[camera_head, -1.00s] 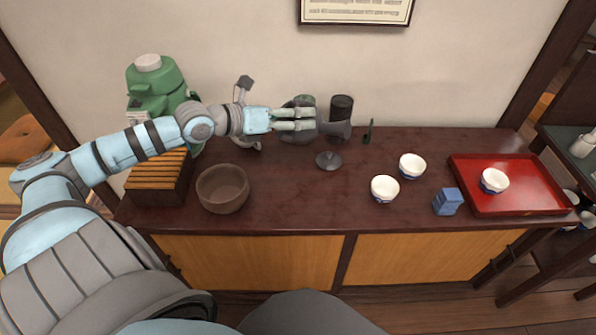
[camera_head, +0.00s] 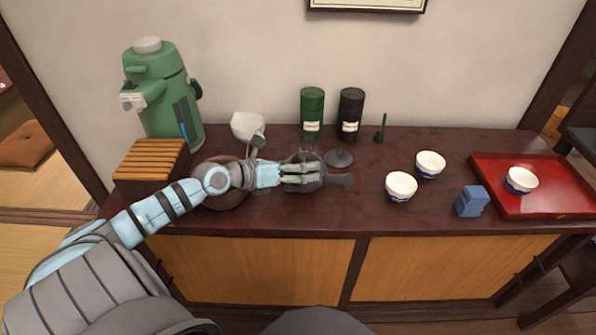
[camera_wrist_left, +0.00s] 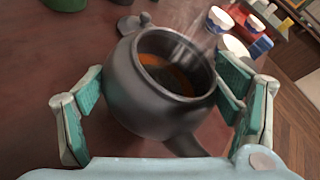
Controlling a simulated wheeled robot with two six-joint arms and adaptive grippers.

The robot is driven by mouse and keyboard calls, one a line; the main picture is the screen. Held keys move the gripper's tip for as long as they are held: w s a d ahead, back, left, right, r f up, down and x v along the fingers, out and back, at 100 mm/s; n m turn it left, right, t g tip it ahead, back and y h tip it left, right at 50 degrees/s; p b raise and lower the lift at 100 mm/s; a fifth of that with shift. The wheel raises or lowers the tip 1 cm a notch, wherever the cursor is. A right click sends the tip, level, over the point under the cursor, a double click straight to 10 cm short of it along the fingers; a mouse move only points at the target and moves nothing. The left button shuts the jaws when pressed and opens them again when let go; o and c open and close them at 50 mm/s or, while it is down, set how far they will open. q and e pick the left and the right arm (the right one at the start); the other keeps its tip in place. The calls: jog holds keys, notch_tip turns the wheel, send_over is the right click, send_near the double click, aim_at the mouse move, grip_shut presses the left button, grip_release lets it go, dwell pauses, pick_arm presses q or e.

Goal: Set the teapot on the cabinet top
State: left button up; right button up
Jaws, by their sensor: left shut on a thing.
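A dark grey teapot (camera_head: 338,181) with a side handle is in my left gripper (camera_head: 301,178), over the front middle of the dark red-brown cabinet top (camera_head: 300,212). In the left wrist view, the teapot (camera_wrist_left: 125,85) stands between the finger pads, uncovered, with orange-brown liquid and steam inside. My left gripper (camera_wrist_left: 165,80) is shut on its body. Whether its base touches the cabinet top cannot be told. Its round dark lid (camera_head: 339,158) lies on the cabinet top just behind it. My right gripper is out of view.
Green (camera_head: 312,112) and black (camera_head: 351,112) canisters stand at the back, with a white pitcher (camera_head: 246,125) to their left. A brown bowl (camera_head: 228,202) is partly under my left arm. White cups (camera_head: 401,186), a blue box (camera_head: 471,201) and a red tray (camera_head: 560,199) are right.

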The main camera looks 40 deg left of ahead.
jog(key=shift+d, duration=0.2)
pick_arm(q)
jog(key=shift+f, duration=0.25)
jog(key=shift+f+b, duration=0.2)
jog(key=shift+b, duration=0.15)
jog(key=o, duration=1.3)
jog(key=shift+c, duration=0.2)
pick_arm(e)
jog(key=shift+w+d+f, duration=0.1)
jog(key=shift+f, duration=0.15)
